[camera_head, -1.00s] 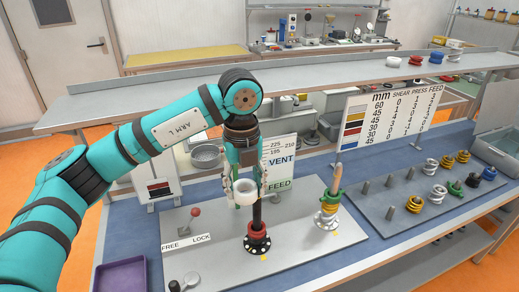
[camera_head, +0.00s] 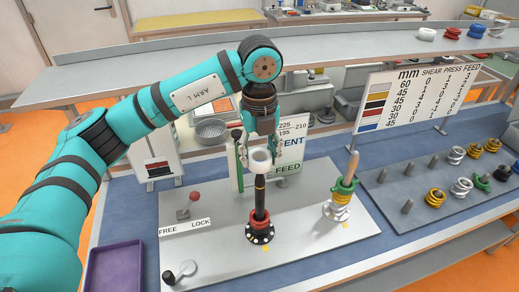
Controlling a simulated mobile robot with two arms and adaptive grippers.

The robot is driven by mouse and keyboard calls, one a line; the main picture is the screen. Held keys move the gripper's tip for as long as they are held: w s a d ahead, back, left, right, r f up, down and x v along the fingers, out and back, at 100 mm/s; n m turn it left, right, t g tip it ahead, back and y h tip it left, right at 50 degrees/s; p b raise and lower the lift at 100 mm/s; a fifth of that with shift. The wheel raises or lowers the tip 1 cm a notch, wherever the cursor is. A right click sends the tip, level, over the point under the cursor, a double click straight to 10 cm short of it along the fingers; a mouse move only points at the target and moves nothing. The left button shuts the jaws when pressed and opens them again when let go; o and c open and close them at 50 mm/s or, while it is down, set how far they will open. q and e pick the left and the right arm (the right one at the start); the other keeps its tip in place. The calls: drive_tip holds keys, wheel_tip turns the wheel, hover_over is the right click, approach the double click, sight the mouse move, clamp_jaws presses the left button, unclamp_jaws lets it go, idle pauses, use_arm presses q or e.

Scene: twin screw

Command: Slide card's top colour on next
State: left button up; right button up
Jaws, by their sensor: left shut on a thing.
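My left gripper (camera_head: 260,146) is shut on a white ring (camera_head: 261,163) at the top of the near dark post (camera_head: 260,190). The ring looks lined up over the post; whether the tip is inside it I cannot tell. A red ring (camera_head: 260,217) sits low on this post, above a black flange with white dots (camera_head: 260,236). A second, wooden-topped post (camera_head: 352,165) carries a green ring (camera_head: 344,187) with pale and yellow rings below. The small card (camera_head: 158,167) at left shows dark and red bands; their exact order is hard to read. My right gripper is not in view.
A rack plate (camera_head: 430,190) at right holds pegs and several coloured rings. A colour table sign (camera_head: 415,95) stands behind it. A FREE/LOCK lever with a red knob (camera_head: 195,197) and a purple tray (camera_head: 115,268) are at left. More rings sit on the shelf (camera_head: 380,50).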

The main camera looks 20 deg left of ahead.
sight(259, 192)
use_arm(q)
drive_tip(key=shift+w+f+b, duration=0.1)
drive_tip(key=shift+f+b, duration=0.25)
drive_tip(key=shift+f, duration=0.85)
drive_tip(key=shift+f+b, duration=0.25)
drive_tip(key=shift+b, duration=0.25)
drive_tip(key=shift+f+b, duration=0.85)
drive_tip(key=shift+f, duration=0.25)
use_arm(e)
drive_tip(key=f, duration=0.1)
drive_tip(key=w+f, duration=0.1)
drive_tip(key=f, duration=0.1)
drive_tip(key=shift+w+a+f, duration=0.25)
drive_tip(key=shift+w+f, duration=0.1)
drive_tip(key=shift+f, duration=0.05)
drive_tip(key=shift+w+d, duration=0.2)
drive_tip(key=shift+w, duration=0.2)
use_arm(q)
drive_tip(key=shift+f, duration=0.15)
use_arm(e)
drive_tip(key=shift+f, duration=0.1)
use_arm(q)
drive_tip(key=shift+f+b, duration=3.45)
drive_tip(key=shift+f, duration=0.5)
drive_tip(key=o, duration=1.2)
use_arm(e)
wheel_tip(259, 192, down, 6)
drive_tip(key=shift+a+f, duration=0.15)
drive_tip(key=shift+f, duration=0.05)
